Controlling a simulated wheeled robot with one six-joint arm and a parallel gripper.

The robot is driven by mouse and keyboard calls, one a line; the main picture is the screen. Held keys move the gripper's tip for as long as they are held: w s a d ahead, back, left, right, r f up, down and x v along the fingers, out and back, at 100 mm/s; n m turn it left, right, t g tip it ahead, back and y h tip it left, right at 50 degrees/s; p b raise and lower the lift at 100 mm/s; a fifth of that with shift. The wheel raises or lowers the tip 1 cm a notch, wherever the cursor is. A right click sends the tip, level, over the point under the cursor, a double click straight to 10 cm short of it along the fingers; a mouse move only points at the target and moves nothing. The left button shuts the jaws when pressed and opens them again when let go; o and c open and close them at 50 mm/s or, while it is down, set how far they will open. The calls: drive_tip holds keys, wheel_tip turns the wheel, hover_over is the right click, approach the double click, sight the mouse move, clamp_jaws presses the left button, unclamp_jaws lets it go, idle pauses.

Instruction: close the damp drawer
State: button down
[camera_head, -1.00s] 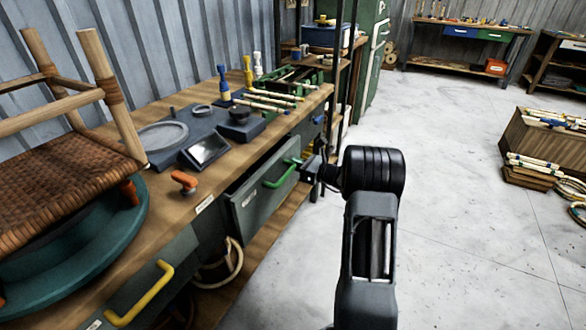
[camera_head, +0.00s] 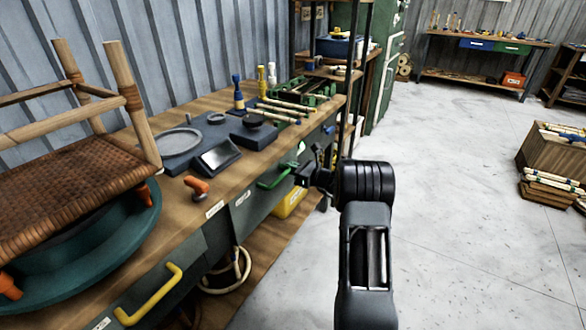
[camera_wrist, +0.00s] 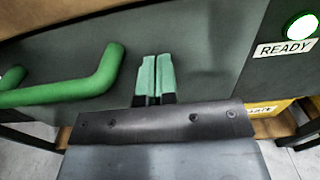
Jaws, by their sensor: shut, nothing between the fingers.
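The drawer with the green handle (camera_head: 275,176) has a dark green front (camera_head: 243,205) under the bench top, and it looks about level with the bench's front. I cannot read its label, so I cannot tell for sure that it is the damp drawer. My gripper (camera_head: 298,178) is shut and empty at the right end of this drawer front. In the wrist view, my gripper's pale green fingertips (camera_wrist: 155,62) are side by side against or very near the front (camera_wrist: 200,50), just right of the green handle (camera_wrist: 70,87). Contact is not clear.
A lit lamp marked READY (camera_wrist: 300,26) is on the panel to the right of the front. A yellow bin (camera_head: 291,203) stands on the lower shelf. A drawer with a yellow handle (camera_head: 148,295) is nearer me. The chair (camera_head: 75,180) stands on the bench.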

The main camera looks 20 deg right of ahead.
drive_tip(key=shift+w+a+r, duration=0.15)
drive_tip(key=shift+a+r, duration=0.05)
drive_tip(key=shift+r, duration=0.05)
drive_tip(key=p+v, duration=0.2)
drive_tip(key=v, duration=1.2)
drive_tip(key=shift+d+f, duration=0.25)
